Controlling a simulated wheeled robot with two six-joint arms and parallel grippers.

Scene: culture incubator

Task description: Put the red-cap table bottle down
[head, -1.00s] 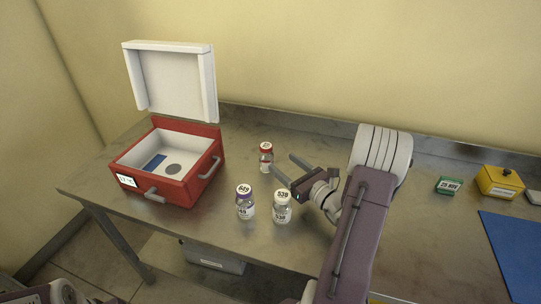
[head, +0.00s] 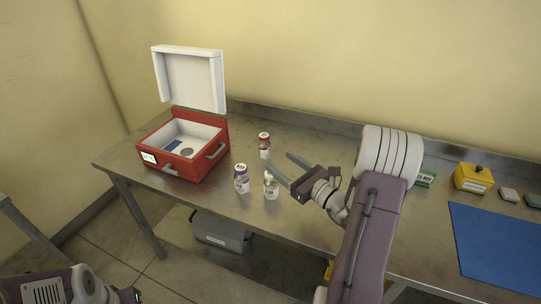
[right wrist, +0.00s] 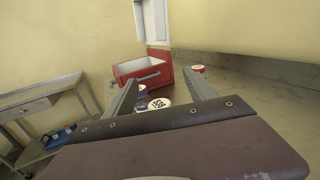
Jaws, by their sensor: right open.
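The red-cap bottle (head: 264,148) stands upright on the metal table, behind the other two bottles. Its red cap (right wrist: 198,68) shows beyond the right-hand fingertip in the right wrist view. My right gripper (head: 278,160) is open and empty, its fingers pointing toward the bottles, with the red-cap bottle beyond the tips and apart from them. In the bottom left corner, a dark end part of my left arm (head: 128,295) shows; its fingers are not visible.
A purple-cap bottle (head: 241,182) and a white-cap bottle (head: 271,190), partly covered by my right finger, stand nearby. An open red incubator (head: 205,165) stands left. A yellow box (head: 473,178) and blue mat (head: 505,240) lie right.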

